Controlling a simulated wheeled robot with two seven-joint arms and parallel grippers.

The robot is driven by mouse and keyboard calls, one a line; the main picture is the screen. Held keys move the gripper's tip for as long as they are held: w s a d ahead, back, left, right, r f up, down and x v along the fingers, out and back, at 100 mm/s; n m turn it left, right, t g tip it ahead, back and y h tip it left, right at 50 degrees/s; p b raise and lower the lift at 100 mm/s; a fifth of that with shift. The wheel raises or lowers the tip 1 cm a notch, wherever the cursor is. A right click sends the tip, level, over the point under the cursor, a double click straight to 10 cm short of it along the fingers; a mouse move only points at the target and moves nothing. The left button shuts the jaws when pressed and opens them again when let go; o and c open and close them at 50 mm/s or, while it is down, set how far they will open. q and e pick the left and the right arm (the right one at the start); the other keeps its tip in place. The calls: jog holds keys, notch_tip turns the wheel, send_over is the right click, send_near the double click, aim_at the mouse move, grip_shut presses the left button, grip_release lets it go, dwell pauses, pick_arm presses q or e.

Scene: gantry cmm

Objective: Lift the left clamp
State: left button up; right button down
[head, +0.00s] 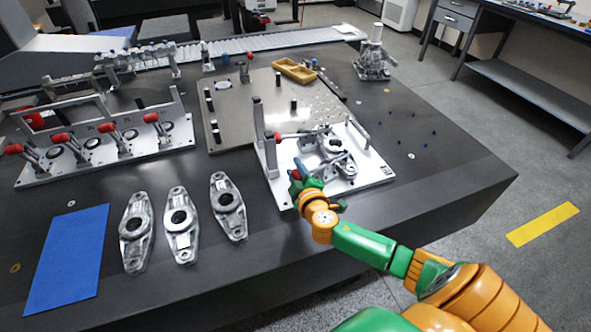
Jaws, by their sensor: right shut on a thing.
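The silver fixture plate (372,178) sits near the table's right front edge with a metal casting (335,148) on it. One toggle clamp with a red handle tip (277,137) lies at the rear left of this fixture, its lever running right toward the casting. My right gripper (300,178) is at the fixture's front left, shut on a second red clamp handle (296,173), which the fingers mostly hide. The lower part of that clamp is hard to make out. My left gripper is not in view.
Several loose castings (181,243) lie in front, beside a blue mat (70,255). A long fixture with several red-handled clamps (100,160) stands at the left. A perforated plate (232,128) and a yellow tray (294,71) lie behind.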

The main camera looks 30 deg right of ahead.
jog(key=shift+r, duration=0.1)
jog(key=shift+d+r+m+y+p, duration=0.1)
jog(key=shift+r+m+y+p, duration=0.2)
jog(key=shift+r+m+p, duration=0.55)
jog(key=d+r+m+g+y+p, duration=0.1)
jog(key=d+r+m+p, duration=0.3)
jog(key=p, duration=0.6)
jog(key=shift+d+r+y, duration=0.35)
jog(key=shift+d+y, duration=0.1)
jog(key=shift+y, duration=0.45)
jog(key=c, duration=0.6)
grip_release()
jog(key=shift+w+d+f, duration=0.1)
jog(key=shift+d, duration=0.05)
